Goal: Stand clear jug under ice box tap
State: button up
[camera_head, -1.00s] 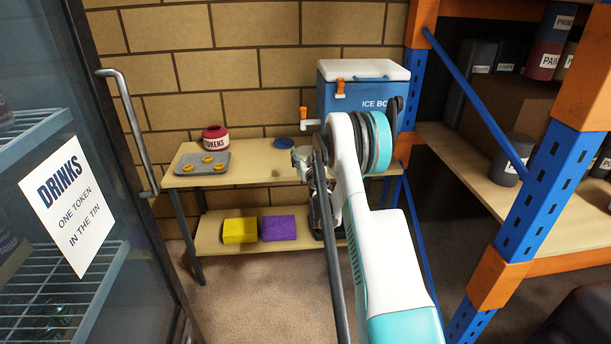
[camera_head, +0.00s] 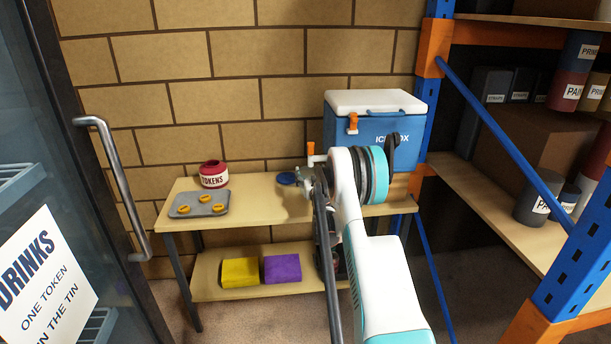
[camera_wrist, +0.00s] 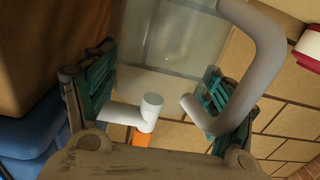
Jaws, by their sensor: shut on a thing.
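The clear jug (camera_wrist: 165,40) shows in the wrist view with its thick grey handle on the right. My gripper (camera_wrist: 158,92) is shut on it, with green-padded fingers on either side. In the head view my gripper (camera_head: 308,180) is over the table's right part, near the ice box; my arm hides most of the jug there. The blue ice box (camera_head: 368,129) with a white lid stands at the table's right end. Its white tap (camera_head: 317,159) with an orange lever is just behind my gripper; the tap (camera_wrist: 124,115) also shows between the fingers in the wrist view.
The wooden table (camera_head: 250,202) holds a grey tray (camera_head: 185,211) with orange rings, a red TOKENS tin (camera_head: 214,175) and a blue disc (camera_head: 287,178). Yellow (camera_head: 240,272) and purple (camera_head: 282,268) blocks lie below. A drinks fridge (camera_head: 120,230) stands left, an orange-blue rack (camera_head: 572,240) right.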

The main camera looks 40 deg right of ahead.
aim_at(309, 173)
jog(key=shift+w+d+f, duration=0.1)
jog(key=shift+f, duration=0.35)
notch_tip(309, 173, down, 3)
jog(key=shift+r+b, duration=0.2)
jog(key=shift+b, duration=0.4)
jog(key=shift+r, duration=0.15)
jog(key=o, duration=1.7)
jog(key=shift+s+a, duration=0.2)
jog(key=shift+s, duration=0.05)
jog(key=p+v, duration=0.3)
jog(key=v, duration=0.8)
jog(key=shift+s+a, duration=0.1)
jog(key=shift+s, duration=0.2)
